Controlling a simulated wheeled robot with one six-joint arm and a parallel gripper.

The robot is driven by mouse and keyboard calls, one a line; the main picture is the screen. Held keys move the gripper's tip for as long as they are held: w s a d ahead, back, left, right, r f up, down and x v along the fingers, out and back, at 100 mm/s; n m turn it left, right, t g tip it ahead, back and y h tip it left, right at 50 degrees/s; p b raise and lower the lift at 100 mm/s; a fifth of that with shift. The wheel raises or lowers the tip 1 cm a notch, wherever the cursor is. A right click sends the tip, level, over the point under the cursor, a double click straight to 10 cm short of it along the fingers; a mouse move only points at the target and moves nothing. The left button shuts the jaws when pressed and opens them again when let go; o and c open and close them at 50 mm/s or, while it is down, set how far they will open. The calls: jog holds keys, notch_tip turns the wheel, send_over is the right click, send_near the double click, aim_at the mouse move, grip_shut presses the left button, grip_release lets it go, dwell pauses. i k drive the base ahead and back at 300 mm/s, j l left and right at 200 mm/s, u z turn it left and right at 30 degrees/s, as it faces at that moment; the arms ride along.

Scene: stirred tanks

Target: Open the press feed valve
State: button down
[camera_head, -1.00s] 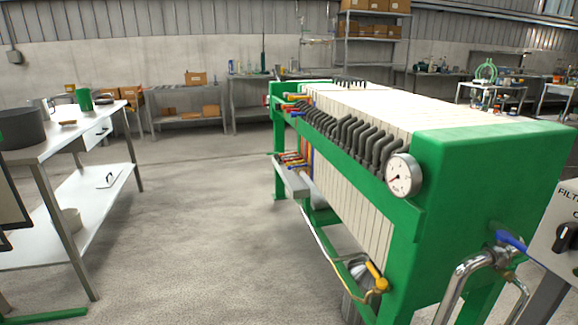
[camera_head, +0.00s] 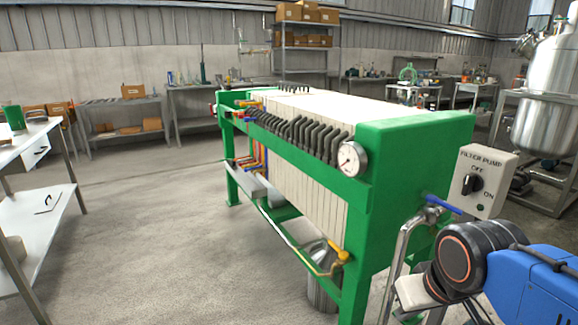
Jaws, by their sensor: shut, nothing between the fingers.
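The green filter press (camera_head: 405,140) stands at centre right with its near end towards me. A bent chrome pipe (camera_head: 398,255) meets that end, and a valve with a blue lever (camera_head: 443,204) sits on top of it. The lever points right, roughly level, away from the press face. My gripper (camera_head: 412,292) is at the lower right, below the lever and close to the pipe in the picture. It is shut and partly hidden by my wrist. No contact with the lever shows. A yellow-handled valve (camera_head: 340,252) is lower on the press.
A grey filter pump switch box (camera_head: 480,182) stands right of the lever, its black knob between OFF and ON labels. A metal bucket (camera_head: 322,280) is under the press. A white table (camera_head: 35,190) is at left, with open floor between. A steel tank (camera_head: 550,95) stands behind right.

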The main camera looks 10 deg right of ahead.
aim_at(453, 209)
jog(key=j+z, duration=0.45)
jog(key=i+j+z, duration=0.1)
jog(key=j+z, duration=0.5)
jog(key=z, duration=0.25)
jog(key=k, duration=0.05)
